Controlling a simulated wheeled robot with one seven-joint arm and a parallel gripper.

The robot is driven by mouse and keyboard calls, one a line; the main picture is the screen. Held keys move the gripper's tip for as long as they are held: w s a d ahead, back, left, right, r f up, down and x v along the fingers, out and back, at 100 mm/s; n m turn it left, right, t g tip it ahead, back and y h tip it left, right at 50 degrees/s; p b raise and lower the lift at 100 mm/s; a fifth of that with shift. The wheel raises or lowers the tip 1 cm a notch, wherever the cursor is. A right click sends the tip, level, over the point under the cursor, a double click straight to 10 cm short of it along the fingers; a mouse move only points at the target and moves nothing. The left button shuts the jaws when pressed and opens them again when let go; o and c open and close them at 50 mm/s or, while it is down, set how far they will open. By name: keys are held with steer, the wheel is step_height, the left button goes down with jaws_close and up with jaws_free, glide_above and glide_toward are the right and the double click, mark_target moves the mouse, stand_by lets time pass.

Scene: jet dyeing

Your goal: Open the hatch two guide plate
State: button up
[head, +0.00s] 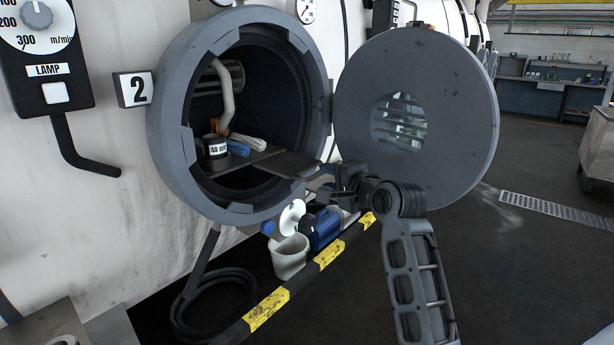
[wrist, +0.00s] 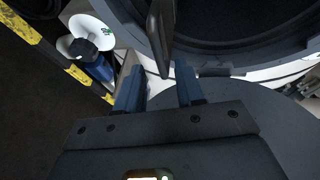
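Hatch two (head: 172,120) is a round grey opening beside a "2" sign, with its round door (head: 455,110) swung open to the right. A flat dark guide plate (head: 285,163) lies low in the opening and juts out at its right side. My gripper (head: 330,182) is at the plate's outer end, partly hidden by its own body in the head view. In the wrist view my gripper (wrist: 160,72) has its two blue fingers apart. The guide plate (wrist: 160,35) shows nearly edge-on, its tip between the fingertips, with gaps visible on both sides.
Inside the hatch are a "40" weight (head: 215,147), blue and white cloth rolls (head: 247,141) and a pale hose (head: 226,95). Below stand a white bucket (head: 290,257) and a blue canister (head: 325,230) behind a yellow-black floor barrier (head: 266,308). Open floor lies right.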

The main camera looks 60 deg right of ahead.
mark_target(320, 175)
steer(key=x, duration=0.7)
steer(key=shift+w+d+f, duration=0.1)
steer(key=shift+c, duration=0.4)
jaws_close()
steer(key=shift+f, duration=0.15)
